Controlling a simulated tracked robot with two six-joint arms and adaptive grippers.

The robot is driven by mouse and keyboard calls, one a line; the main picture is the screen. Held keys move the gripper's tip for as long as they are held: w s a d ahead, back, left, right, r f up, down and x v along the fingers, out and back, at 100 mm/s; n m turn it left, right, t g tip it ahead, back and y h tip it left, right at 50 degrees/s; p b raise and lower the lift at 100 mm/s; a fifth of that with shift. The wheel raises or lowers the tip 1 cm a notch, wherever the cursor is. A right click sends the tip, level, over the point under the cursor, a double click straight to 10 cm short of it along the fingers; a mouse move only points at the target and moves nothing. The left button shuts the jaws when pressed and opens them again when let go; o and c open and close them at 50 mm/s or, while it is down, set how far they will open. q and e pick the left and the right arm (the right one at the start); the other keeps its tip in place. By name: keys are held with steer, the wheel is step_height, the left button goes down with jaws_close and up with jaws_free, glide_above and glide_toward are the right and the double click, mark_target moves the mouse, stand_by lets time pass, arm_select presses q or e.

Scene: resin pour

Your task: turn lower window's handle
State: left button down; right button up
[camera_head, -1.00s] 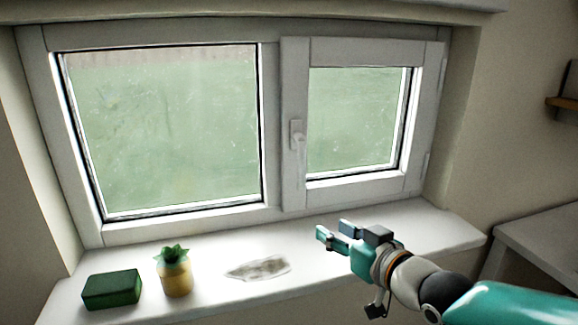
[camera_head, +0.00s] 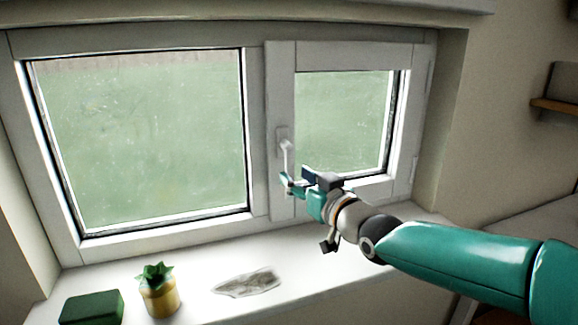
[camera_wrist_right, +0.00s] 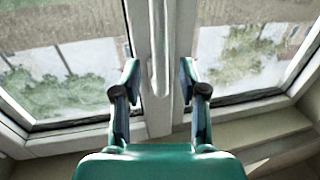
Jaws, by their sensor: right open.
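The window's white handle (camera_head: 285,150) hangs pointing down on the left frame of the right-hand sash. In the right wrist view the handle (camera_wrist_right: 160,45) is a pale vertical bar between my fingertips. My right gripper (camera_head: 296,178) is at the handle's lower end in the head view and partly hides it. In the wrist view my right gripper (camera_wrist_right: 160,80) is open, with one finger on each side of the bar and visible gaps. The right window sash (camera_head: 345,55) looks closed. My left gripper is not in view.
On the white sill (camera_head: 205,258) are a green block (camera_head: 92,307), a yellow pot with a green plant (camera_head: 160,293) and a crumpled clear piece (camera_head: 247,282). A shelf (camera_head: 555,106) is on the right wall. The sill right of the clear piece is free.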

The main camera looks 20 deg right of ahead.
mark_target(291, 173)
steer(key=shift+p+x, duration=0.4)
steer(key=shift+x, duration=1.7)
steer(key=shift+c, duration=0.3)
jaws_close()
